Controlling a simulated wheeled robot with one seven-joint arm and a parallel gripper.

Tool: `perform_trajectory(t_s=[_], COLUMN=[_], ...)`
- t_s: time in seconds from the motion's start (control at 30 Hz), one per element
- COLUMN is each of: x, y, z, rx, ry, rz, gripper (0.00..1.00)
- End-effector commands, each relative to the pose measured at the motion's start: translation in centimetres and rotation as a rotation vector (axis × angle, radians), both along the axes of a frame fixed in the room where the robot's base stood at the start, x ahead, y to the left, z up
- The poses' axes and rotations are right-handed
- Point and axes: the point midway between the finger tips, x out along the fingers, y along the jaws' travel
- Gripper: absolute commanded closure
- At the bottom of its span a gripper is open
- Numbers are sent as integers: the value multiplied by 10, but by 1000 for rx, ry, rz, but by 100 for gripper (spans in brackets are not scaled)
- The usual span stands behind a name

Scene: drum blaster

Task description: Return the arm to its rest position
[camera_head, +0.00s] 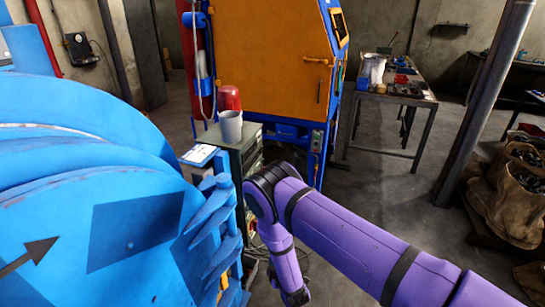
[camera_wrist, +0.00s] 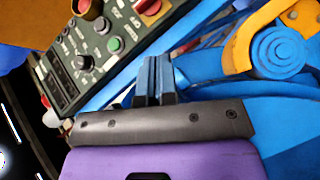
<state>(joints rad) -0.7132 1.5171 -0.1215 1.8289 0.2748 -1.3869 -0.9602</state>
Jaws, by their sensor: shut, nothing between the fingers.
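My purple arm (camera_head: 345,235) with black bands reaches in from the lower right in the head view and bends downward near the middle. Its end is low in that view, so the fingers are not clear there. The fingers point toward a gap between a control panel (camera_wrist: 95,50) with buttons and knobs and blue machine parts (camera_wrist: 285,85). I cannot tell the exact distance to either.
The large blue drum machine (camera_head: 90,190) fills the left, close to my arm. An orange cabinet (camera_head: 275,60), a workbench (camera_head: 400,97) and sacks (camera_head: 515,190) stand farther off. Floor (camera_head: 385,175) is clear between.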

Motion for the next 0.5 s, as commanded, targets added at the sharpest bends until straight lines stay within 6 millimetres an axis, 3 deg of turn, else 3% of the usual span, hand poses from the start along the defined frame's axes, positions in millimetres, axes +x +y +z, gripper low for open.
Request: perform_trajectory(t_s=[0.2, 0.5], x=[49, 93], y=[3, -13], z=[78, 188], rx=[90, 215], ry=[97, 239], rz=[-98, -224], gripper=[100, 100])
